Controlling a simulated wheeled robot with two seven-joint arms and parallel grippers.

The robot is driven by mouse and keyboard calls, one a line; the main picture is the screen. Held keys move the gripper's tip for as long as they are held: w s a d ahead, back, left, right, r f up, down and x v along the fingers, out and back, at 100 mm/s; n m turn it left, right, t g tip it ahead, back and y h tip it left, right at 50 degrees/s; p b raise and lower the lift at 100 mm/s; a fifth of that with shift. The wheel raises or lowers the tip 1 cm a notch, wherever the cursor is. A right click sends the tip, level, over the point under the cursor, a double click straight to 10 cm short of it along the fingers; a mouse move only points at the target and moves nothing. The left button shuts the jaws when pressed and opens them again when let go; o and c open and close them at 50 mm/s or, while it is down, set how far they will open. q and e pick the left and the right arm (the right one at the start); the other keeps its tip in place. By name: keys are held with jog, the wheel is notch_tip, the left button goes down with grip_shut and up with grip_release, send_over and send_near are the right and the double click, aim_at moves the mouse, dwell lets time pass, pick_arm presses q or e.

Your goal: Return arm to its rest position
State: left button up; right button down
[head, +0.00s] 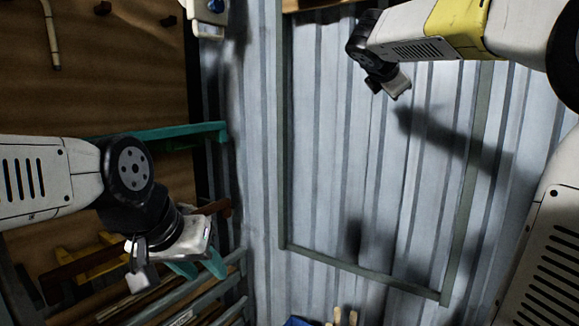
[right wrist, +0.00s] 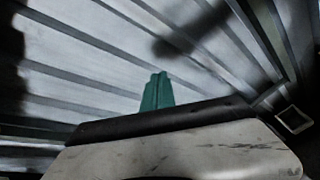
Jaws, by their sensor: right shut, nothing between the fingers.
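My left gripper (head: 203,272) is at the lower left of the head view, in front of a shelf rack. Its two teal fingers are spread apart, with nothing seen between them. My right arm reaches in from the upper right of the head view, and its gripper body (head: 397,86) is in front of the metal wall, its fingers hidden there. In the right wrist view the right gripper's teal fingers (right wrist: 157,92) are together and empty.
A corrugated metal wall (head: 340,190) with a grey-green frame (head: 370,272) fills the middle. A rack with grey rails (head: 190,287) and a teal bar (head: 185,132) stands at the left. Light wooden handles (head: 345,317) show at the bottom. Space around the right gripper looks clear.

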jog(key=s+a+f+m+g+y, duration=0.2)
jog(key=s+f+m+g+y, duration=0.25)
jog(key=s+f+m, duration=0.75)
jog(key=s+a+f+m+y, duration=0.2)
jog(key=s+a+f+m, duration=0.2)
jog(key=s+f, duration=0.4)
jog(key=s+a+f+m+g+y, duration=0.1)
jog(key=s+a+f+m, duration=0.3)
jog(key=s+f, duration=0.5)
jog(key=shift+a+f+y, duration=0.15)
jog(key=shift+a+y, duration=0.7)
jog(key=shift+g, duration=0.25)
